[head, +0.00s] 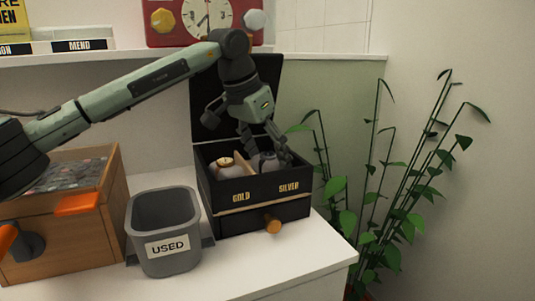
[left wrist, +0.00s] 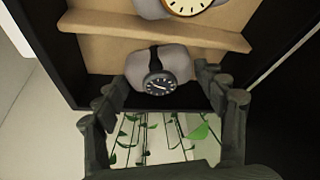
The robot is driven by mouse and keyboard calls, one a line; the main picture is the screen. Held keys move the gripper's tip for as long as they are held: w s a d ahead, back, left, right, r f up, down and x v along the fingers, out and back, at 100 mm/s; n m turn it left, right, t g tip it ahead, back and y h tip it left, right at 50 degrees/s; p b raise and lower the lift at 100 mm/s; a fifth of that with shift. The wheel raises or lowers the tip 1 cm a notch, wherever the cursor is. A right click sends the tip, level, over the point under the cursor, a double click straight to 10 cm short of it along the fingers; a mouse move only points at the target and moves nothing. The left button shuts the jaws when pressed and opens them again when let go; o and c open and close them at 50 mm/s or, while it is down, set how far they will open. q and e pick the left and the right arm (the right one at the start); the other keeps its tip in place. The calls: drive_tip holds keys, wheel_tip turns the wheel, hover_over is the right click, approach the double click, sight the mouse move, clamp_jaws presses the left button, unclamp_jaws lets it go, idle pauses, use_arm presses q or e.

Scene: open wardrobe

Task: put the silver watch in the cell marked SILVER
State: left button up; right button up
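The black watch box (head: 215,208) stands open, with cells marked GOLD and SILVER. A watch with a black dial, grey rim and dark strap (left wrist: 159,82) is wrapped on a grey cushion. The cushion lies in or just above the SILVER cell; I cannot tell if it rests on the bottom. My left gripper (head: 265,150) reaches down there, its fingers spread around the cushion. In the left wrist view the fingertips (left wrist: 162,83) are close to its two ends; contact is unclear. A gold-rimmed watch (head: 225,161) sits in the GOLD cell. My right gripper is not seen.
A grey bin marked USED (head: 167,247) stands left of the box, beside a wooden chest (head: 60,235). A plant (head: 400,190) grows at the right. A shelf (head: 130,52) with a red clock (head: 205,20) is above. The counter's front right is bare.

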use_arm(q)
drive_tip(key=shift+o, duration=1)
drive_tip(key=shift+r, duration=0.2)
drive_tip(key=v, duration=1.2)
